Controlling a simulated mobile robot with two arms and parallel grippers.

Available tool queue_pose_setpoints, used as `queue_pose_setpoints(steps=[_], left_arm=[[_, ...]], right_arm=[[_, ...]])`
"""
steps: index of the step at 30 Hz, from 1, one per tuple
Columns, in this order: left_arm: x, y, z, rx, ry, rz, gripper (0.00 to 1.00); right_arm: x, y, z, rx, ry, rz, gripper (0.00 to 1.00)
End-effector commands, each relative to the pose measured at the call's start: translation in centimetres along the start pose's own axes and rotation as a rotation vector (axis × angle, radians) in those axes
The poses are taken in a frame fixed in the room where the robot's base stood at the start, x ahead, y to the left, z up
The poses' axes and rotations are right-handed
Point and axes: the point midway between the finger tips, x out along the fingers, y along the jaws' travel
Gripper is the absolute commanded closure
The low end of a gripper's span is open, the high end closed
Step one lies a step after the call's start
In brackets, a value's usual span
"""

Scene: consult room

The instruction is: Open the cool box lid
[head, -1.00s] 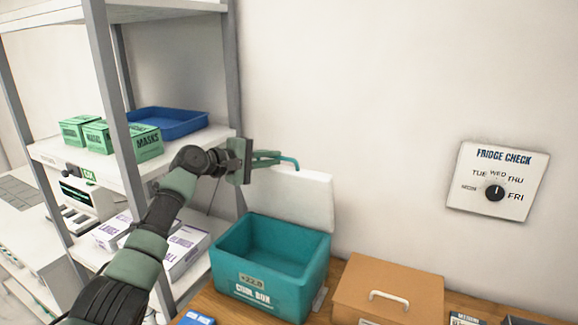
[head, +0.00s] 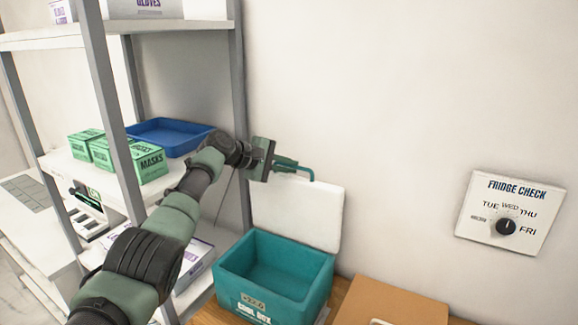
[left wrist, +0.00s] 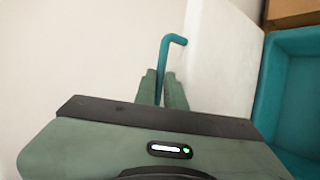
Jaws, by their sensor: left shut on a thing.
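The teal cool box (head: 262,300) stands on the wooden counter with its inside in view and empty as far as I can see. Its white lid (head: 300,215) stands raised at the back of the box, near the wall. My left gripper (head: 290,164) is at the lid's top edge, shut on the teal lid handle (head: 311,175). In the left wrist view the handle (left wrist: 164,62) runs between the two fingers (left wrist: 165,88), with the lid (left wrist: 222,55) and the open box (left wrist: 290,100) to the right. My right gripper is not in view.
A shelf unit (head: 110,100) stands at the left, with green mask boxes (head: 140,160) and a blue tray (head: 168,135). A brown box (head: 390,303) sits right of the cool box. A fridge check dial (head: 508,226) is on the wall.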

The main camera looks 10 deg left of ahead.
Motion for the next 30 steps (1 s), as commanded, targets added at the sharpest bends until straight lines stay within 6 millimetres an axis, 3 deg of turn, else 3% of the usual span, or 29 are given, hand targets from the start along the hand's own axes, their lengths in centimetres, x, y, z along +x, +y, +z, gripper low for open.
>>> queue_pose_setpoints(steps=[1, 3, 4, 6, 20, 30], left_arm=[[-0.3, 0.9, 0.0, 0.007, 0.003, 0.017, 1.00], [-0.4, 1.0, 0.0, 0.007, 0.004, 0.017, 1.00], [-0.4, 1.0, 0.0, 0.007, 0.004, 0.017, 0.84], [-0.4, 0.9, 0.0, 0.007, 0.004, 0.017, 0.68], [-0.8, 0.2, -0.2, 0.004, 0.002, 0.010, 0.68], [-5.2, 0.1, -0.1, 0.007, 0.004, 0.013, 0.68]], right_arm=[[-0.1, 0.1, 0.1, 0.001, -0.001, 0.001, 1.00], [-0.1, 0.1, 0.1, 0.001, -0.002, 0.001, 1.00], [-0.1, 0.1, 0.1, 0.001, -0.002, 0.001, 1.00], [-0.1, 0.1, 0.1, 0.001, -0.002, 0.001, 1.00], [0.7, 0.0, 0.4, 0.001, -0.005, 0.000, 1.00], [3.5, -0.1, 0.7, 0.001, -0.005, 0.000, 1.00]])
